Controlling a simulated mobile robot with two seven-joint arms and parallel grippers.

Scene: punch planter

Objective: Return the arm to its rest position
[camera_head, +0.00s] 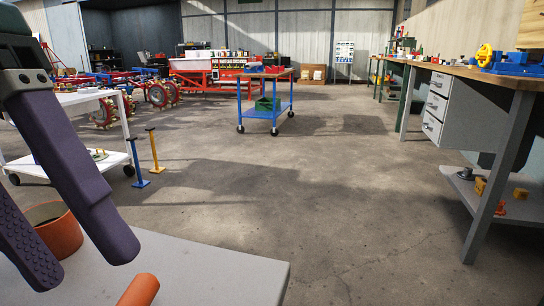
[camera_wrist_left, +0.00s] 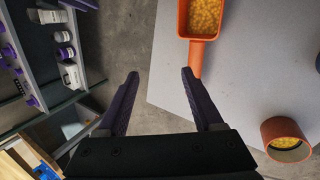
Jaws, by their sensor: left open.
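My left gripper (camera_head: 80,262) comes in from the left of the head view, with two dark purple fingers spread apart over the grey table. In the left wrist view the gripper (camera_wrist_left: 160,74) is open, with nothing between its fingers. An orange scoop (camera_wrist_left: 184,18) filled with yellow grains lies on the table. Its handle end is close to the right fingertip in that view; I cannot tell whether they touch. In the head view only the scoop's orange handle (camera_head: 139,291) shows at the bottom edge. My right gripper is in neither view.
An orange pot (camera_head: 62,236) stands on the grey table (camera_head: 220,272), partly behind the fingers; the wrist view shows yellow grains in the pot (camera_wrist_left: 268,134). A white cart (camera_head: 115,160) is beyond. A workbench (camera_head: 455,72) runs along the right.

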